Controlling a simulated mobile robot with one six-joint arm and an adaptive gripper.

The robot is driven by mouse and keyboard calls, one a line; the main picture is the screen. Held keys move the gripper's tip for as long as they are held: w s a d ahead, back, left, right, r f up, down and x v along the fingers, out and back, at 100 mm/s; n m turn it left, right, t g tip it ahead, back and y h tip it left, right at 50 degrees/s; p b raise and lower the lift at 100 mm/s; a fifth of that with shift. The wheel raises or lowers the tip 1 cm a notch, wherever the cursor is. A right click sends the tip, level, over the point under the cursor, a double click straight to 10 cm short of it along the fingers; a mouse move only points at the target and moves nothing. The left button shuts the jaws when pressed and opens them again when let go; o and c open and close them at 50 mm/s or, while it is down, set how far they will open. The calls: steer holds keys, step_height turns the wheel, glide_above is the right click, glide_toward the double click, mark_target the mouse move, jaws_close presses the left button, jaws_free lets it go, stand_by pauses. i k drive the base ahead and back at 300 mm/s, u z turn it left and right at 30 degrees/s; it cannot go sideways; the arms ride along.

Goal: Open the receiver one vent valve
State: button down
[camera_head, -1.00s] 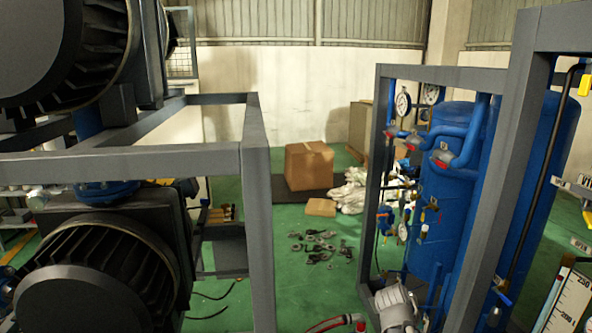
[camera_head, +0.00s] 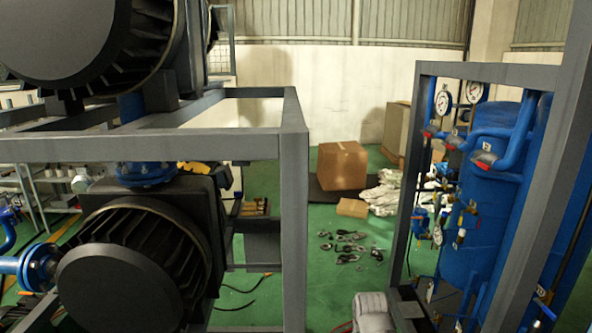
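Blue receiver tanks (camera_head: 490,235) stand in a grey frame at the right. Several valves with red handles sit on the blue pipes near their tops: one at the left (camera_head: 429,134) and a nearer one (camera_head: 487,160) at the right. I cannot tell which is the receiver one vent valve, or whether it is open. Smaller valves with yellow and red handles (camera_head: 461,236) sit lower on the tank's side. My gripper is not in view.
Big dark motors (camera_head: 130,265) in a grey frame (camera_head: 295,200) fill the left. A cardboard box (camera_head: 342,166), white bags (camera_head: 385,196) and loose metal parts (camera_head: 345,245) lie on the green floor (camera_head: 320,280) between the frames. A pale grey part (camera_head: 372,312) shows at the bottom edge.

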mark_target(546, 311)
steer(key=z, duration=1.2)
steer(key=i, duration=0.4)
steer(key=z, duration=0.25)
